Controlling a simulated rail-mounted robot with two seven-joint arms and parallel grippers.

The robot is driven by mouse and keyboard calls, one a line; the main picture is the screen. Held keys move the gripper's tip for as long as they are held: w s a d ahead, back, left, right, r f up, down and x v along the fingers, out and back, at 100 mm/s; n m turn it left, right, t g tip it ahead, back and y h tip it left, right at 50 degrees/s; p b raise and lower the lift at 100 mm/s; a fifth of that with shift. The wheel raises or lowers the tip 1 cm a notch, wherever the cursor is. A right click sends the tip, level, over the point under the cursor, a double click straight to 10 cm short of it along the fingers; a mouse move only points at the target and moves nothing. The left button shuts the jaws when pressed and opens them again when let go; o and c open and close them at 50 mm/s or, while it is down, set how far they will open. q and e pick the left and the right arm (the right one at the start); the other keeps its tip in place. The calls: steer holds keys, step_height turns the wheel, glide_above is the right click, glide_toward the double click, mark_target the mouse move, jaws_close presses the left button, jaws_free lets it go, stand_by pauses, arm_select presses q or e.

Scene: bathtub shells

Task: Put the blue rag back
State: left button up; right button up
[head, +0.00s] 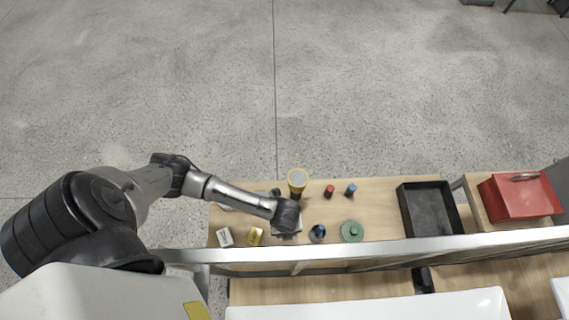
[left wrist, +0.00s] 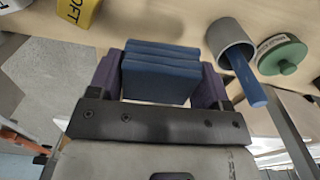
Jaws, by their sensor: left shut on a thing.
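The blue rag (left wrist: 160,74) shows in the left wrist view as a thick folded block. My left gripper (left wrist: 160,85) is shut on it, with one purple finger on each side. I cannot tell the rag's exact height over the bench. My right gripper is in neither view.
On the bench (head: 385,225) are a yellow block (head: 254,236), a grey cup with a blue stick (left wrist: 230,45), a green round lid (head: 351,232), a yellow-rimmed cylinder (head: 297,181), and red and blue bottles (head: 329,190). A black tray (head: 430,212) and red box (head: 519,197) stand right.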

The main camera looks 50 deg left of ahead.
arm_select(q)
steer(key=shift+m, duration=0.4)
steer(key=f, duration=0.2)
steer(key=f+b, duration=0.1)
steer(key=f, duration=0.3)
steer(key=shift+s+f, duration=0.25)
steer(key=shift+f, duration=0.1)
steer(key=shift+f+b, duration=0.55)
steer(key=shift+f, duration=1.8)
steer(key=shift+f, duration=0.1)
steer(key=o, duration=0.9)
step_height(320, 180, up, 11)
steer(key=shift+w+r+p, duration=0.1)
steer(key=shift+p, duration=1)
steer(key=shift+r, duration=0.55)
steer(key=shift+a, duration=0.1)
